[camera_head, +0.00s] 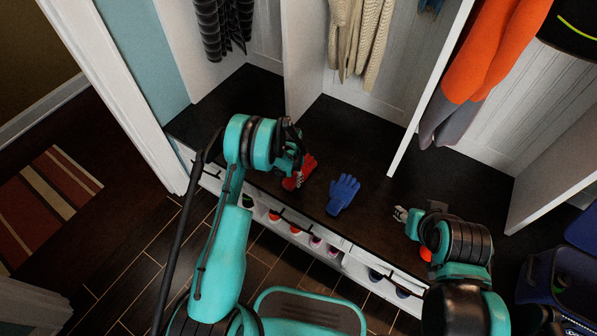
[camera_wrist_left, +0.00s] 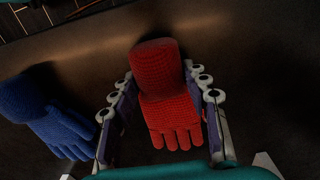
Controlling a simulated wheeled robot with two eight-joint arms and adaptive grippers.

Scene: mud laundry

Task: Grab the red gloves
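A red knitted glove (camera_head: 304,170) lies on the dark bench, partly hidden by my left gripper (camera_head: 292,178) in the head view. In the left wrist view the red glove (camera_wrist_left: 168,95) lies between the two fingers of my left gripper (camera_wrist_left: 161,74). The fingers are spread, one on each side of the glove, and do not look closed on it. My right gripper (camera_head: 402,214) is over the bench to the right, away from the gloves. Its finger opening is too small to read.
A blue glove (camera_head: 342,194) lies on the bench (camera_head: 345,135) just right of the red one; it also shows in the left wrist view (camera_wrist_left: 48,112). Upright white dividers (camera_head: 303,55) split the bench. Clothes (camera_head: 487,55) hang above. Shoes (camera_head: 295,229) sit in cubbies below.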

